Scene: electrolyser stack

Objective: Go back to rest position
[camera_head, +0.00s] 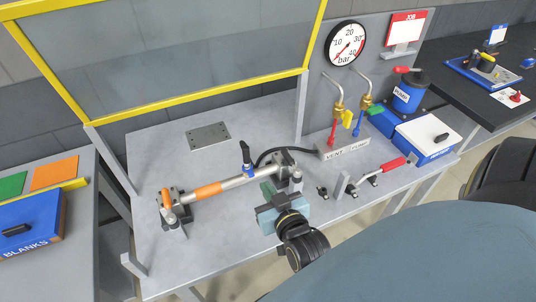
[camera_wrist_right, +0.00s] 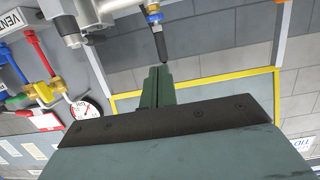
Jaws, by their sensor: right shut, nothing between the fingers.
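My right gripper (camera_head: 268,189) is over the grey workbench (camera_head: 222,245), close to the right end of a clamped pipe. Its green fingers are shut with nothing between them, and they also show together in the right wrist view (camera_wrist_right: 157,85). The pipe (camera_head: 208,190) is silver with an orange section and lies across two end clamps. A blue valve with a black handle (camera_head: 246,158) stands on it, left of the gripper. The gripper's body covers part of the bench by the right clamp. My left gripper does not show.
A yellow-framed clear screen (camera_head: 180,55) stands behind the bench. To the right are the vent block (camera_head: 343,150), a pressure gauge (camera_head: 346,44), a red-handled clamp (camera_head: 388,167) and a blue-and-white box (camera_head: 427,136). A blue BLANKS box (camera_head: 30,222) is at left.

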